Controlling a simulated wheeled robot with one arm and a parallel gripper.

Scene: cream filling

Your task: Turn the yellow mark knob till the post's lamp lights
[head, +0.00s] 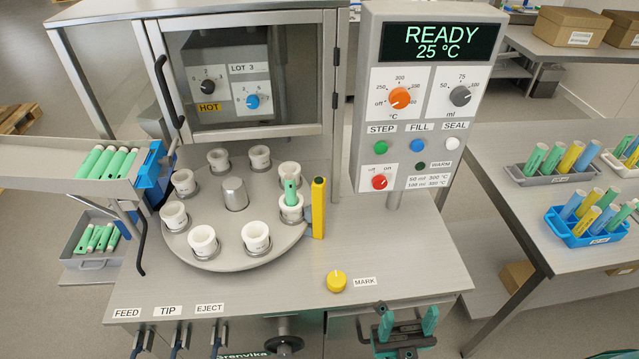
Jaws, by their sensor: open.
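The yellow mark knob (337,282) sits on the machine's grey top near its front edge, beside a MARK label (365,282). A small pointer on it faces roughly away from me. The yellow post (318,210) stands upright behind the knob, at the right edge of the turntable. The small lamp (318,180) at the post's top looks dark. My gripper (408,320) is low in the head view, right of the knob and apart from it, in front of the machine's front edge. Its green fingers are spread with nothing between them.
The round turntable (235,250) carries several white cups; the one beside the post holds a green tube (291,192). A control panel (425,100) reading READY 25 °C stands behind right. Front levers (180,338) are at lower left. The top around the knob is clear.

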